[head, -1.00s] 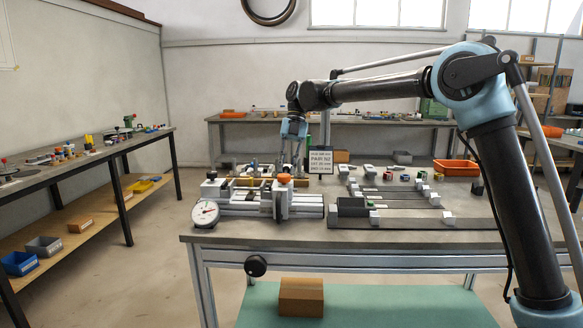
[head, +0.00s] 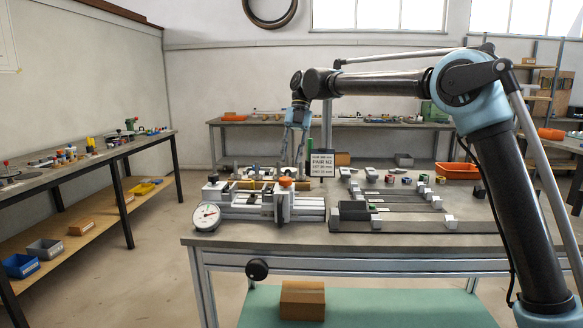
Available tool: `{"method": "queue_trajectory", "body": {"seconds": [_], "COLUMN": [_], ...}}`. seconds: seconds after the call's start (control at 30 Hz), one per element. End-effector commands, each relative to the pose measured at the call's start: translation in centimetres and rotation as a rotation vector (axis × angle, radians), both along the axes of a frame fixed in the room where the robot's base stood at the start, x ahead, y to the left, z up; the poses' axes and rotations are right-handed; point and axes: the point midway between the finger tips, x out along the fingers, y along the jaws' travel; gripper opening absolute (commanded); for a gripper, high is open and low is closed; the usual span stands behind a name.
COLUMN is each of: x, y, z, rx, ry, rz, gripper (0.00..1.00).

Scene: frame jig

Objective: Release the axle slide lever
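The frame jig (head: 255,208) sits at the left end of the workbench, with a round white dial gauge (head: 206,216) at its front left corner. An orange knob (head: 285,181) tops an upright part of the jig; I cannot tell for sure whether this is the axle slide lever. My gripper (head: 292,160) points down over the back of the jig, behind the orange knob. Its two fingers look spread, with a gap between them and nothing clearly held. The fingertips are small, and whether they touch anything behind the jig is unclear.
A sign (head: 322,163) stands just right of my gripper. A black knob (head: 257,269) sits below the bench's front edge.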

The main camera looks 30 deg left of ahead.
Motion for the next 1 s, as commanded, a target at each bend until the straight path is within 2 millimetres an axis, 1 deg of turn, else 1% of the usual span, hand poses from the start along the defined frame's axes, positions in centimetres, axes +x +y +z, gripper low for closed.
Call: {"method": "queue_trajectory", "body": {"seconds": [0.03, 0.2, 0.4, 0.63, 1.0], "x": [0.5, 1.8, 2.8, 3.2, 3.2], "y": [0.0, 0.2, 0.2, 0.2, 0.2], "z": [0.9, 3.5, 5.6, 6.4, 6.4], "rx": [0.000, -0.001, 0.000, 0.000, 0.000], "ry": [0.000, 0.000, 0.000, 0.000, 0.000], "rz": [-0.001, -0.003, -0.001, -0.001, -0.002], "gripper": [0.29, 0.29, 0.29, 0.29, 0.29]}}
